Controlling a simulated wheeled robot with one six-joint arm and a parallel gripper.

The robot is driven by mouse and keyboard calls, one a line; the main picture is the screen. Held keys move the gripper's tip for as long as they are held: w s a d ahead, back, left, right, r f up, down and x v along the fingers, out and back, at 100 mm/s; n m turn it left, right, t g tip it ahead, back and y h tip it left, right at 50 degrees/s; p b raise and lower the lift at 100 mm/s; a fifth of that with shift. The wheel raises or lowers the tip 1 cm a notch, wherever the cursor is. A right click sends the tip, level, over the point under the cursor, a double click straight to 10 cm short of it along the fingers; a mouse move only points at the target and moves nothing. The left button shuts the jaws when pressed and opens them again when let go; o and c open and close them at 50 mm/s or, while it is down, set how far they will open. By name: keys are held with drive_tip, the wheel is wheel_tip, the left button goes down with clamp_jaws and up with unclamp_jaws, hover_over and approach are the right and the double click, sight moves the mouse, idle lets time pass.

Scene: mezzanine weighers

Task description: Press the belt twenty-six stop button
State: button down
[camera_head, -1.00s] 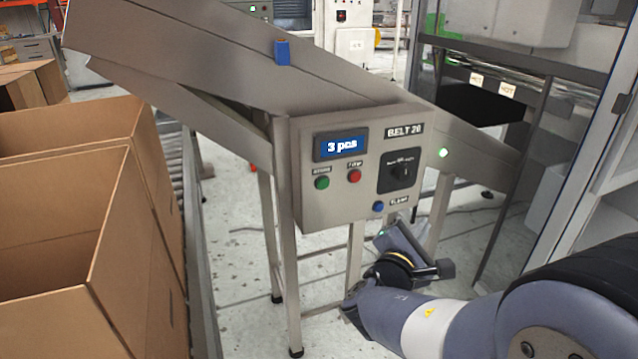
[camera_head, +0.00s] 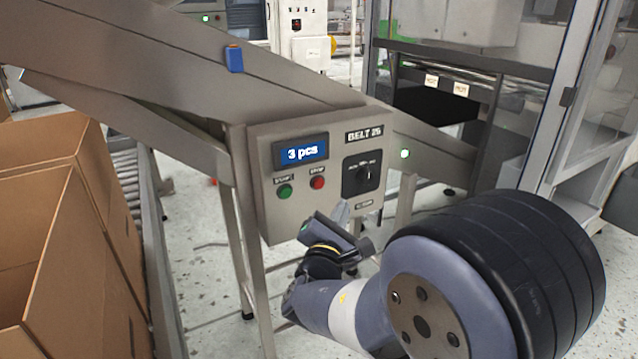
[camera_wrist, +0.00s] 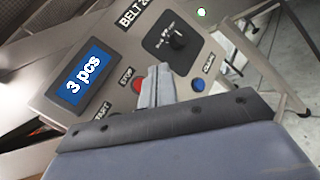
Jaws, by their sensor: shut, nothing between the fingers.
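The grey control box labelled BELT 26 (camera_head: 300,215) hangs on the sloped conveyor frame. Its red STOP button (camera_head: 317,183) sits right of the green START button (camera_head: 284,191), below the blue "3 pcs" display (camera_head: 301,152). My gripper (camera_head: 341,214) is in front of the box's lower right, below and right of the red button. In the wrist view, my shut, empty gripper (camera_wrist: 157,88) points at the panel, with the red button (camera_wrist: 138,86) just left of its fingers. I cannot tell how far the tips are from the panel.
A black rotary switch (camera_head: 362,173) is on the box's right side. A blue button (camera_wrist: 198,85) lies right of the fingers in the wrist view. Open cardboard boxes (camera_head: 60,270) stand at left. A glazed metal enclosure (camera_head: 560,130) stands at right.

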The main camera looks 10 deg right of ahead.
sight(319, 184)
drive_tip(key=shift+w+a+p, duration=0.1)
drive_tip(key=shift+w+a, duration=0.25)
drive_tip(key=shift+w, duration=0.7)
drive_tip(key=shift+w+a+p, duration=0.1)
drive_tip(key=shift+w+a, duration=0.25)
drive_tip(key=shift+w, duration=0.7)
drive_tip(key=shift+w+a+p, duration=0.1)
drive_tip(key=shift+w+a, duration=0.25)
drive_tip(key=shift+w, duration=0.7)
drive_tip(key=shift+w+a, duration=0.1)
drive_tip(key=shift+w, duration=0.3)
drive_tip(key=shift+w+a+b, duration=0.15)
drive_tip(key=shift+w+b, duration=0.2)
drive_tip(key=shift+w, duration=0.05)
idle(0.4)
drive_tip(key=shift+s+d+b, duration=0.25)
drive_tip(key=shift+s+b, duration=0.15)
drive_tip(key=shift+s, duration=0.4)
